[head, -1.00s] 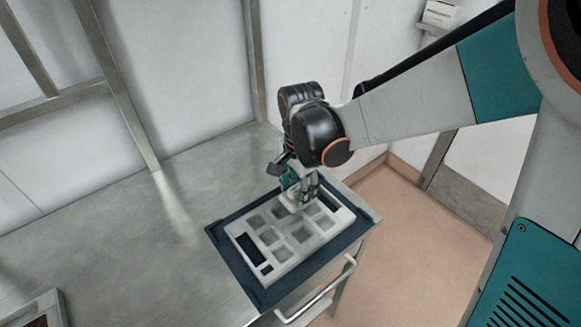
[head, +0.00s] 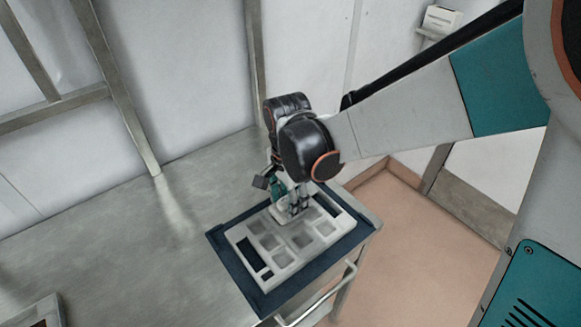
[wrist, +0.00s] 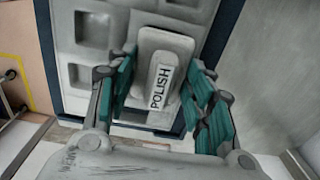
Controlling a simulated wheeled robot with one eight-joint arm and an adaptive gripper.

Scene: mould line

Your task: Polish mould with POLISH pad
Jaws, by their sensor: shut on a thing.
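The light grey mould (head: 305,257) has several square cavities and dark slots. It lies on a dark blue mat (head: 240,270) at the table's right end. My gripper (head: 291,207) is low over the mould's back middle part, shut on a pale pad (head: 281,214). In the wrist view the pad (wrist: 165,45) shows its POLISH label, face up between the teal fingers of my gripper (wrist: 160,88). The mould (wrist: 113,52) lies under it. The pad seems to rest on the mould's top, but its underside is hidden.
The grey metal table (head: 130,250) is clear to the left of the mat. A framed object (head: 35,312) sits at the lower left edge. A metal rail handle (head: 325,300) runs along the table's right end. A wall stands behind.

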